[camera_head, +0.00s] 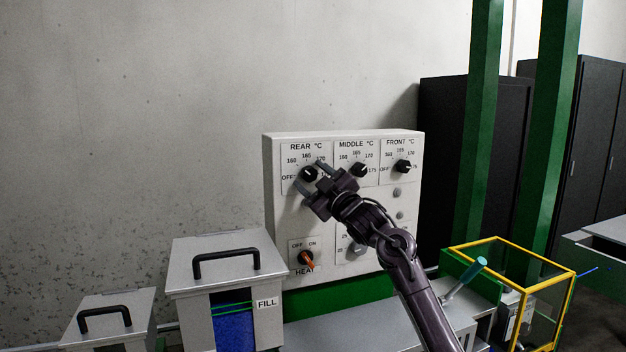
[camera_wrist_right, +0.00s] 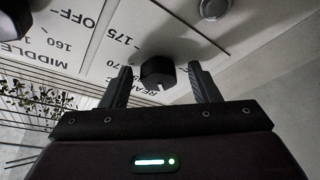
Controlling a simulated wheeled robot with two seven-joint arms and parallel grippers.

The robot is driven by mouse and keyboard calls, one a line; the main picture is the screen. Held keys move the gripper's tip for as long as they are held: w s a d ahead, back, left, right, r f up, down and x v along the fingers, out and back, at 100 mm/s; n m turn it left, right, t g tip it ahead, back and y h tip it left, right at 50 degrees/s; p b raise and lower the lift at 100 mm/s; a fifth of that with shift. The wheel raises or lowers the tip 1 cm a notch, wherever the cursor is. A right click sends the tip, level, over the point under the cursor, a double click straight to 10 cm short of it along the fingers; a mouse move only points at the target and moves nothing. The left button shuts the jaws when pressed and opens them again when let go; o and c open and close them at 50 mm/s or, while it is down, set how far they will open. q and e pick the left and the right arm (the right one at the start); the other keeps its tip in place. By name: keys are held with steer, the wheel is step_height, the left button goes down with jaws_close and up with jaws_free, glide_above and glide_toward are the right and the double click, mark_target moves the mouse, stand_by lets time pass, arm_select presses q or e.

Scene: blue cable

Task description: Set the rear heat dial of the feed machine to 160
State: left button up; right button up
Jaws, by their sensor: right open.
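The rear heat dial (camera_head: 309,174) is a black knob under the REAR label at the panel's upper left. Its scale runs from OFF through 160, 165 and 170. My right gripper (camera_head: 310,176) is at this dial, its fingers partly covering the dial and scale. In the right wrist view, the dial (camera_wrist_right: 157,71) stands between the two open fingers (camera_wrist_right: 160,84), with a visible gap on both sides. Its white pointer mark faces toward the bottom of that view; the exact value it points at cannot be read. My left gripper is not in view.
The middle dial (camera_head: 359,170) and front dial (camera_head: 403,166) sit to the right on the same white panel (camera_head: 345,136). An orange HEAT switch (camera_head: 307,259) is below. A lidded FILL bin (camera_head: 226,262) and a yellow-framed guard (camera_head: 540,285) stand nearby.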

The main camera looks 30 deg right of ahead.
steer(key=shift+s+f+b, duration=0.15)
steer(key=shift+s+b, duration=0.15)
steer(key=shift+s, duration=0.05)
steer(key=b+v, duration=0.3)
steer(key=v, duration=0.4)
